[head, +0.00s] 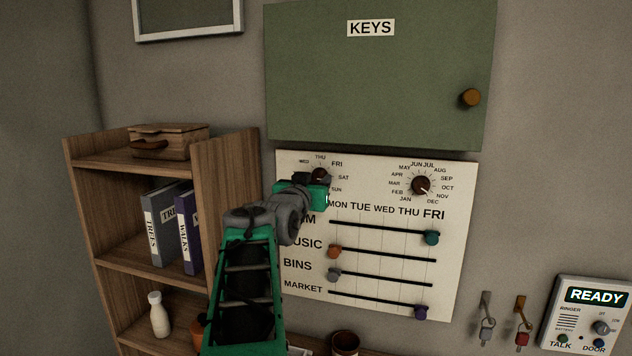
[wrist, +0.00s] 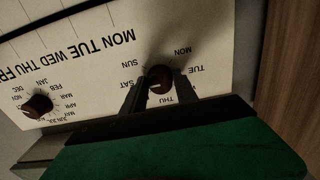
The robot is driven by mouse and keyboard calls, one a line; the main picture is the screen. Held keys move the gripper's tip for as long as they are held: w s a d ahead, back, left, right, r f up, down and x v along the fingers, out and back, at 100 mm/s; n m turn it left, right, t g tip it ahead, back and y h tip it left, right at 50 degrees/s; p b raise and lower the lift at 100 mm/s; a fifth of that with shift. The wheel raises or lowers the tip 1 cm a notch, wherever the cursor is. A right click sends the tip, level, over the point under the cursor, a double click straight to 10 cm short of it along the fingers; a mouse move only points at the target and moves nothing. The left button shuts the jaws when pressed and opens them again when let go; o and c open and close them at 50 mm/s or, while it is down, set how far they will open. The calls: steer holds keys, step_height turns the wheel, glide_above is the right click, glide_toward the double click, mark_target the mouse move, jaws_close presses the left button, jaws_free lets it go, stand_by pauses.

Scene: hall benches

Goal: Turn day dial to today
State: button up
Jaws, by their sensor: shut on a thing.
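The day dial (head: 320,175) is a dark brown round knob at the upper left of a white wall board (head: 390,300), ringed by day names. My gripper (head: 318,185) reaches it from the lower left and covers the dial's left and lower side in the head view. In the wrist view the two dark fingers stand on either side of the day dial (wrist: 160,78), shut on it. SUN, SAT, MON, TUE and THU show around it there. I cannot make out its pointer mark.
A month dial (head: 423,185) sits to the right. Below are slider rows with teal (head: 432,238), orange (head: 335,252), grey and purple knobs. A green KEYS cabinet (head: 380,85) hangs above. A wooden shelf (head: 225,170) stands left, an intercom (head: 590,318) reading READY right.

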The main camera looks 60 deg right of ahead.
jaws_close()
steer(key=shift+f+b, duration=0.15)
steer(key=shift+b, duration=0.45)
steer(key=shift+w+m+b, duration=0.1)
steer(key=shift+m+b, duration=4.4)
steer(key=shift+b, duration=1.45)
steer(key=shift+r, duration=0.2)
steer(key=o, duration=0.7)
jaws_free()
